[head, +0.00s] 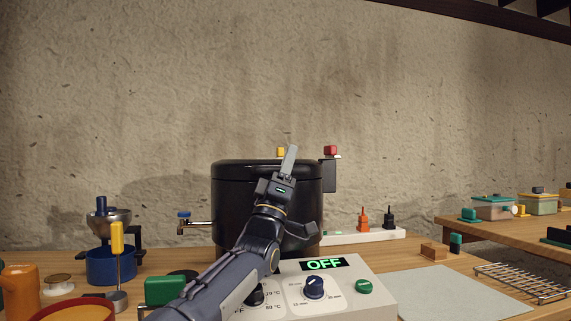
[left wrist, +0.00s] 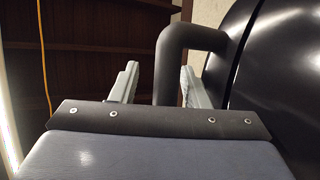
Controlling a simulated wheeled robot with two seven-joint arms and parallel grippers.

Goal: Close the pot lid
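The black pot (head: 232,218) stands at the back of the table, and its dark lid (head: 235,170) lies across the top. I cannot tell from here whether the lid is fully down. My left gripper (head: 302,190) is in front of the pot's right part and hides some of it. In the left wrist view the two fingers (left wrist: 158,88) are apart. A dark bent tube handle (left wrist: 190,38) comes off the curved black surface (left wrist: 280,75) and passes between or just beyond the fingers; contact is not clear. My right gripper is not in view.
A control box (head: 350,293) with knobs and an "OFF" display stands in front of the pot. A blue container (head: 110,267) and a green block (head: 164,290) are on the left. A power strip (head: 365,236), a grey mat (head: 455,292) and a wire rack (head: 520,282) lie to the right.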

